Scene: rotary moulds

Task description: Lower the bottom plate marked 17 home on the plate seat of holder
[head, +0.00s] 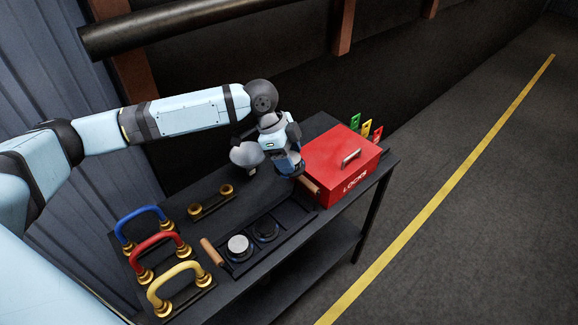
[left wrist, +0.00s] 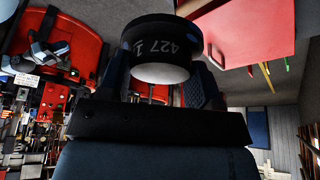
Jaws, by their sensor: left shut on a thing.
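My left gripper (head: 288,166) is over the right end of a black holder tray (head: 228,265) with wooden handles. In the left wrist view, it is shut on a short black cylindrical piece (left wrist: 160,32) with a pale round face. White characters on its side look like "427" and one more; I cannot confirm a 17. In the head view the held piece is hidden by the gripper. The tray shows a silver-topped round piece (head: 239,246) at its left and a dark round place (head: 265,230) beside it. Its right end is partly covered. My right gripper is not in view.
A red LOCKS box (head: 340,163) stands close to the right of my left gripper. Blue (head: 140,214), red (head: 158,240) and yellow (head: 176,273) handles stand at the bench's left. A base with two brass rings (head: 210,202) lies behind the tray.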

